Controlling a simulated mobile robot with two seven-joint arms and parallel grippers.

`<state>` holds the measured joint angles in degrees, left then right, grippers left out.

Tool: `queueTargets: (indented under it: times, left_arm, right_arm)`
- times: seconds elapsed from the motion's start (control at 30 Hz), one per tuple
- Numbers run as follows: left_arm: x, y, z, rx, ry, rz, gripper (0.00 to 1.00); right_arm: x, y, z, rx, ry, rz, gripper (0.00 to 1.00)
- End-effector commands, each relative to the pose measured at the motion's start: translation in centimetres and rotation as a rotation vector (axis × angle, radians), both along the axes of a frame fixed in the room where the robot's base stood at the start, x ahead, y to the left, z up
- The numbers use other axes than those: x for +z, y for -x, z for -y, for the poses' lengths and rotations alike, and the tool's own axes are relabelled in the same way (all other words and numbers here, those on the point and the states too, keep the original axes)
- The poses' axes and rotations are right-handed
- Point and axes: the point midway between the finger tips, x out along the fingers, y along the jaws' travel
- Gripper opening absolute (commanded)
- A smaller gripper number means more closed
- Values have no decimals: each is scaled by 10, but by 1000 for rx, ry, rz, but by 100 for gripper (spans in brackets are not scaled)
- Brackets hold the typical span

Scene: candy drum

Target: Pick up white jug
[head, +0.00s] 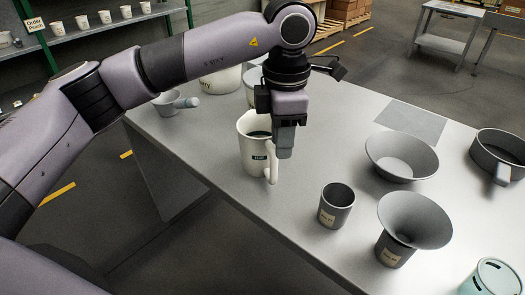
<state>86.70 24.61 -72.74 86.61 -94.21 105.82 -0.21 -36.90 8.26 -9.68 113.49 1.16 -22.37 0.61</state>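The white jug (253,154) stands upright on the grey table, with a small dark label on its side and its handle towards the lower right. My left gripper (284,153) points down at the jug's right side, close to the upper part of the handle. Its fingers overlap in this view, so I cannot tell whether they are open, shut or touching the handle. The gripper and wrist hide part of the jug's rim. My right gripper is not in view.
A grey cup (335,205), a cup with a funnel (414,222), a wide bowl (401,157), a pan (497,153) and a teal tin (493,277) are to the right. A scoop (174,103) and white containers stand behind. The table's front edge is bare.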

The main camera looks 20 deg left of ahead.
Motion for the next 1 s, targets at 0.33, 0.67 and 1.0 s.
queueTargets:
  times: [0.33, 0.67, 1.0]
  left_arm:
    - [-35, 1, -3, 0, 2, -1, 29]
    - [-78, 4, -11, 0, 2, -2, 29]
    - [-82, 4, -11, -1, 4, 0, 10]
  right_arm:
    - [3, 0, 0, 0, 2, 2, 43]
    - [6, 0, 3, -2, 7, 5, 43]
    - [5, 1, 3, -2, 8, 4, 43]
